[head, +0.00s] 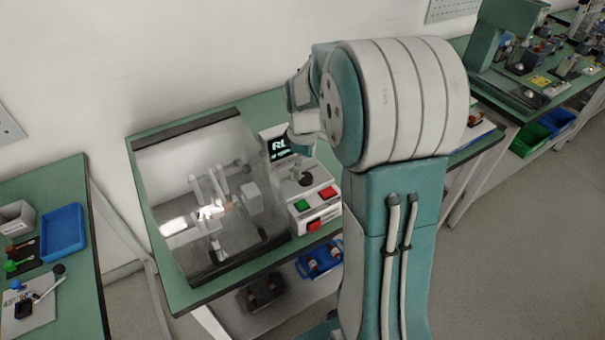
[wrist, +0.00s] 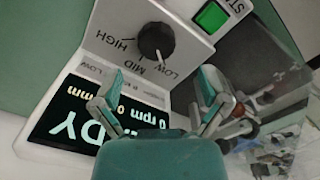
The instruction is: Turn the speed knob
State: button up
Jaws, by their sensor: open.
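The speed knob (wrist: 155,41) is a round black knob on the light control panel, with LOW, MID and HIGH printed beside it. In the wrist view a white mark on it points toward the LOW side. My gripper (wrist: 160,85) is open, with its two teal and grey fingers spread and nothing between them. The knob shows beyond the fingertips, apart from them. In the head view my arm stands over the control box (head: 305,195), and the gripper is largely hidden behind my arm; the knob there is hard to make out.
A green button (wrist: 211,17) is close to the knob. A lit display (wrist: 75,120) is beside the left finger. A clear-covered test rig (head: 215,200) stands left of the control box. Red buttons (head: 327,192) are on the box. Another bench with a blue tray (head: 62,230) is at left.

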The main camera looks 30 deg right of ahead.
aim_at(305, 176)
jog(key=f, duration=0.1)
jog(key=d+f, duration=0.1)
jog(key=f, duration=0.1)
jog(key=shift+d, duration=0.1)
jog(key=shift+d+f, duration=0.1)
jog(key=shift+f, duration=0.4)
jog(key=shift+a, duration=0.7)
jog(key=c, duration=0.4)
jog(key=shift+d, duration=0.25)
jog(key=c, duration=0.7)
